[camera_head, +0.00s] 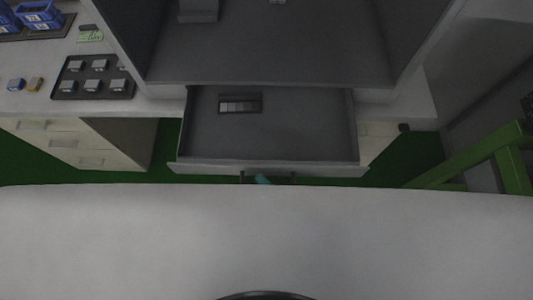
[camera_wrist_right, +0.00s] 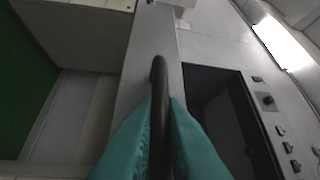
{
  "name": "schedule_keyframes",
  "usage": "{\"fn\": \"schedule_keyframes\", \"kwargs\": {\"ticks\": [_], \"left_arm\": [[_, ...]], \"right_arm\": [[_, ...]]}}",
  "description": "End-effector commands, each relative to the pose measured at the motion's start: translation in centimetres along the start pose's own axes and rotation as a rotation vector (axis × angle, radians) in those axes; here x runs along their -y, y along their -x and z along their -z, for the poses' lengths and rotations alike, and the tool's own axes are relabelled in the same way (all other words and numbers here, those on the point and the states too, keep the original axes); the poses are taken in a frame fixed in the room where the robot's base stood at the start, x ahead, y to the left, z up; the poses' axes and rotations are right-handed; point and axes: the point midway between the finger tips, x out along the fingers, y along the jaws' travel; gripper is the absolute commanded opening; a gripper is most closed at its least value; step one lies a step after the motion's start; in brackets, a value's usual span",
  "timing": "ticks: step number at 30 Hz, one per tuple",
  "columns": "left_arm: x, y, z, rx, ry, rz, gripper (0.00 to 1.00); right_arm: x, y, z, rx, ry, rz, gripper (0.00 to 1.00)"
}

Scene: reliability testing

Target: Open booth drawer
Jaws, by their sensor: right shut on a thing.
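The booth drawer (camera_head: 290,132) is pulled out below the grey booth (camera_head: 270,55) in the head view, and its dark inside shows. Its dark handle (camera_head: 293,176) is on the outer side of the front panel, with the lower part hidden by my own white body. My right gripper (camera_head: 263,180) shows only as a small teal piece between the handle's ends. In the right wrist view its teal fingers (camera_wrist_right: 161,108) are shut on the black handle bar (camera_wrist_right: 158,72), one on each side. My left gripper is in neither view.
A small dark case (camera_head: 240,103) lies inside the drawer near the back. On the left counter are a black tray (camera_head: 93,87) with several grey pieces and blue bins (camera_head: 38,15). A green frame (camera_head: 505,150) stands at right.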

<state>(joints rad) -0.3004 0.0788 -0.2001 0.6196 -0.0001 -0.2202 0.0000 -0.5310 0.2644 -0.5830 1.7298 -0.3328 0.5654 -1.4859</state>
Motion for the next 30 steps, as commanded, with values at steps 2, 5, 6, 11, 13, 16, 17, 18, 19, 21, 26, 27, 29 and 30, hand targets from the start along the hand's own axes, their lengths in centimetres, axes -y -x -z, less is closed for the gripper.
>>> {"fn": "schedule_keyframes", "kwargs": {"ticks": [2, 5, 6, 11, 13, 16, 17, 18, 19, 21, 26, 27, 29, 30], "left_arm": [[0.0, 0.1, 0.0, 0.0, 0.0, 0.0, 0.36], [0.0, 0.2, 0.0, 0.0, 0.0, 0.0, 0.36], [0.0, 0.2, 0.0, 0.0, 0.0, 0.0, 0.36], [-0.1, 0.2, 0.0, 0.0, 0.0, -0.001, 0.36], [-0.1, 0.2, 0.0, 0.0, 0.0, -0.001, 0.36], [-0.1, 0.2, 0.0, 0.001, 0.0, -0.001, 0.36], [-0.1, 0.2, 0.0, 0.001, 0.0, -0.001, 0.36], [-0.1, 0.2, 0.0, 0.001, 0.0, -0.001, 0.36], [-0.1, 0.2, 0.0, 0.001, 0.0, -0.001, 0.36], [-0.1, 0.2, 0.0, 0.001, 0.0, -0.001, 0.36], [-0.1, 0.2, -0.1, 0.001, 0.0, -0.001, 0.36], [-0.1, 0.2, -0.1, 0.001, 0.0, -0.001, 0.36], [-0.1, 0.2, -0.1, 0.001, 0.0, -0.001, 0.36], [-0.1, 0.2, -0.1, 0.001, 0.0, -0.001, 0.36]], "right_arm": [[0.1, 0.7, -0.7, 0.0, -0.001, -0.003, 0.0], [0.2, 1.2, -1.1, 0.0, 0.0, -0.004, 0.0], [0.3, 1.4, -1.3, 0.0, 0.0, -0.003, 0.0], [0.3, 1.6, -1.5, 0.0, 0.001, -0.001, 0.0], [0.3, 1.6, -1.6, 0.0, 0.001, -0.001, 0.0], [0.3, 1.6, -1.6, 0.0, 0.001, -0.001, 0.0], [0.3, 1.6, -1.6, 0.0, 0.001, -0.002, 0.0], [0.3, 1.6, -1.5, 0.0, 0.001, -0.002, 0.0], [0.3, 1.6, -1.5, 0.0, 0.001, -0.002, 0.0], [0.3, 1.6, -1.5, 0.0, 0.001, -0.002, 0.16], [0.3, 1.6, -1.5, 0.0, 0.001, -0.001, 0.19], [0.4, 1.6, -1.5, 0.0, 0.001, -0.001, 0.19], [0.4, 1.6, -1.5, 0.0, 0.001, -0.001, 0.19], [0.3, 1.7, -1.6, 0.0, 0.001, -0.001, 0.19]]}}
